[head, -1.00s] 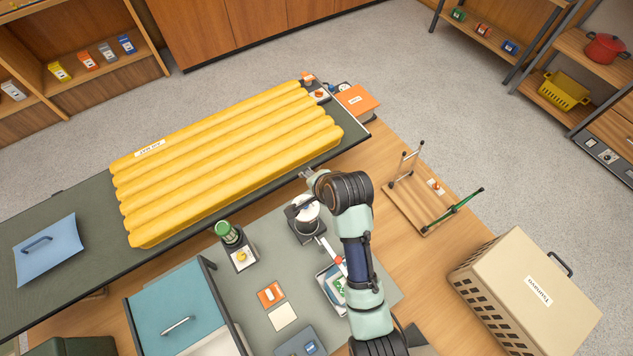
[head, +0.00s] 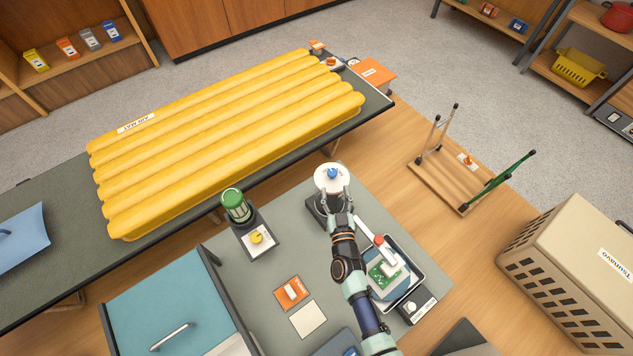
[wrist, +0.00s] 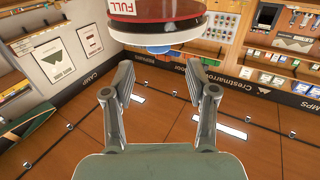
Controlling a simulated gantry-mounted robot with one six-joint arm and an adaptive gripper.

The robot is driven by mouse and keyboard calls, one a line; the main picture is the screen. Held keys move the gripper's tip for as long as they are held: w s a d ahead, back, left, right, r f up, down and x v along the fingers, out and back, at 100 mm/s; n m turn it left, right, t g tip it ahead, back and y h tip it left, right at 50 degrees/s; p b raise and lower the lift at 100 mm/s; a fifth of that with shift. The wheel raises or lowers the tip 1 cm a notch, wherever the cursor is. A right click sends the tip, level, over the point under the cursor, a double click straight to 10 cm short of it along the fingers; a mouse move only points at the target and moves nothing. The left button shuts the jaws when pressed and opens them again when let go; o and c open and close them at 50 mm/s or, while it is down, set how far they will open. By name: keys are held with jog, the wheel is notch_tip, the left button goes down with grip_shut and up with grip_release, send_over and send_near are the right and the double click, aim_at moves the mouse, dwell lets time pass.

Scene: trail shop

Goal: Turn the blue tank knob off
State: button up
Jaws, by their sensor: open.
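The blue tank knob (head: 333,173) sits on the round white top (head: 319,179) of a small dark tank on the grey mat. My gripper (head: 337,193) is open and empty at the near side of the tank, its fingers pointing towards it. In the wrist view, the open fingers (wrist: 163,95) stand apart with nothing between them. A dark red body with a FULL label (wrist: 122,8) shows beyond the fingertips, with a pale rim and a blue part (wrist: 157,49) at its lower edge. I see no contact. The knob's setting cannot be read.
A tray (head: 412,292) with a red-tipped lever lies close right of my arm. The yellow air mat (head: 230,140) is behind. A beige crate (head: 560,250) stands far right.

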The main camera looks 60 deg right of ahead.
aim_at(334, 176)
jog(key=b+x, duration=0.3)
jog(key=x, duration=0.5)
jog(key=shift+r+b, duration=0.2)
jog(key=shift+b, duration=0.1)
jog(key=shift+s, duration=0.1)
grip_shut()
jog(key=f+b, duration=0.1)
jog(key=b, duration=0.1)
jog(key=shift+d+b, duration=0.1)
jog(key=shift+b, duration=0.25)
jog(key=shift+f+n+t+y+b, duration=0.25)
jog(key=shift+t+y+b, duration=0.2)
jog(key=shift+b, duration=0.65)
jog(key=b, duration=0.2)
jog(key=shift+r+n+t+b, duration=0.25)
jog(key=shift+n+b, duration=0.05)
jog(key=shift+n, duration=0.05)
jog(key=shift+r+t+y, duration=0.3)
jog(key=shift+r+y, duration=0.05)
jog(key=shift+r, duration=0.1)
